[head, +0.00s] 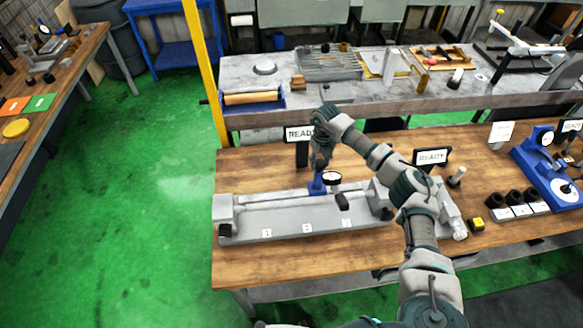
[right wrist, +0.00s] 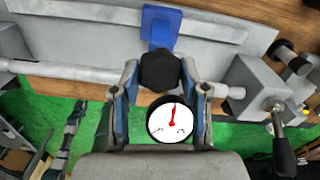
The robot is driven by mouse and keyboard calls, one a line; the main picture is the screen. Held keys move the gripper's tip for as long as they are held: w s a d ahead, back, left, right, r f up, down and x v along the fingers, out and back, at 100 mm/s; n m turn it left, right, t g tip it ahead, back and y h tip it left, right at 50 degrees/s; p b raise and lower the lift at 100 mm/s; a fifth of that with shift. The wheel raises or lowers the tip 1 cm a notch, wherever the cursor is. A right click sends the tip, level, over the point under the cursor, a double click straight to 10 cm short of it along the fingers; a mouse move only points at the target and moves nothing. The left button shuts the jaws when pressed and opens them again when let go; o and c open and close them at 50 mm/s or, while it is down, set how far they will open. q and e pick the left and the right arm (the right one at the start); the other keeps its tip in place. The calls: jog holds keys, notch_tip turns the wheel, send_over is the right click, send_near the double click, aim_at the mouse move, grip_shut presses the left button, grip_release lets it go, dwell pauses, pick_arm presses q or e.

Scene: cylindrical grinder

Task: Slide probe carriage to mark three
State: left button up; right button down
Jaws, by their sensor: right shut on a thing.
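The grey cylindrical grinder (head: 285,217) lies along the wooden bench, with white number plates on its front. Plate three (head: 346,223) is the rightmost, and plate two (head: 307,228) is in the middle. The blue probe carriage (head: 317,187) stands on the bed, nearest plate two and a little to its right. It also shows in the right wrist view (right wrist: 161,25). My right gripper (head: 319,163) is over the carriage, its fingers shut on the black knob (right wrist: 160,72). A round white dial gauge (head: 332,178) with a red needle sits beside it. My left gripper is not in view.
A grey headstock (head: 381,196) is at the bed's right. A yellow button box (head: 477,224) and a blue instrument (head: 550,165) are farther right. The bench's front strip is clear.

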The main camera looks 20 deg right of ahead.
jog(key=s+d, duration=0.2)
jog(key=d, duration=0.6)
jog(key=shift+d+f, duration=0.2)
jog(key=shift+d, duration=0.2)
jog(key=c, duration=0.9)
grip_release()
jog(key=shift+d, duration=0.15)
jog(key=o, duration=0.3)
jog(key=shift+w, duration=0.1)
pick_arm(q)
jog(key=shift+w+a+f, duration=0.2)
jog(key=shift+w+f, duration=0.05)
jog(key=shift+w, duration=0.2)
pick_arm(e)
jog(key=r, duration=1.2)
jog(key=shift+w+a, duration=0.25)
jog(key=shift+f, duration=0.1)
